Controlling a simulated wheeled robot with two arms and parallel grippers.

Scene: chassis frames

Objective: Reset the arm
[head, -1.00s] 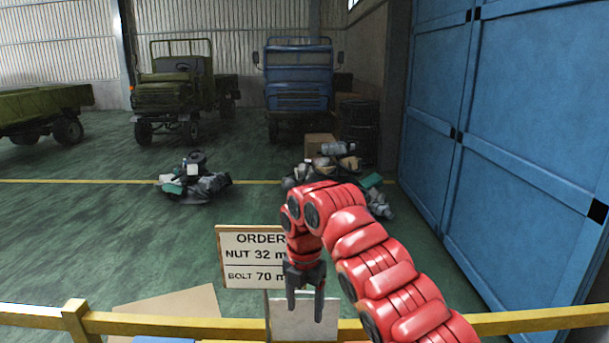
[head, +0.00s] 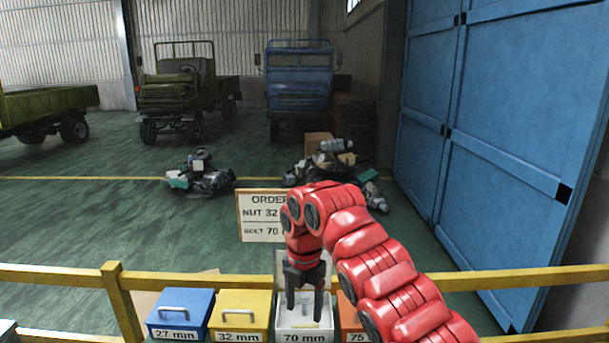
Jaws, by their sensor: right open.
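My right arm comes in from the lower right, red and bent over at the top. Its dark right gripper (head: 305,305) points down with its two fingers apart and nothing between them. It appears in front of the white box marked 70 mm (head: 304,332); I cannot tell how high above the box it is. My left gripper is not in view.
A blue box (head: 180,311), a yellow box (head: 240,311) and a partly hidden orange box (head: 350,318) stand beside the white one. Behind are a yellow railing (head: 190,279), an order sign (head: 258,228), heaps of parts (head: 200,177) and blue doors (head: 495,130).

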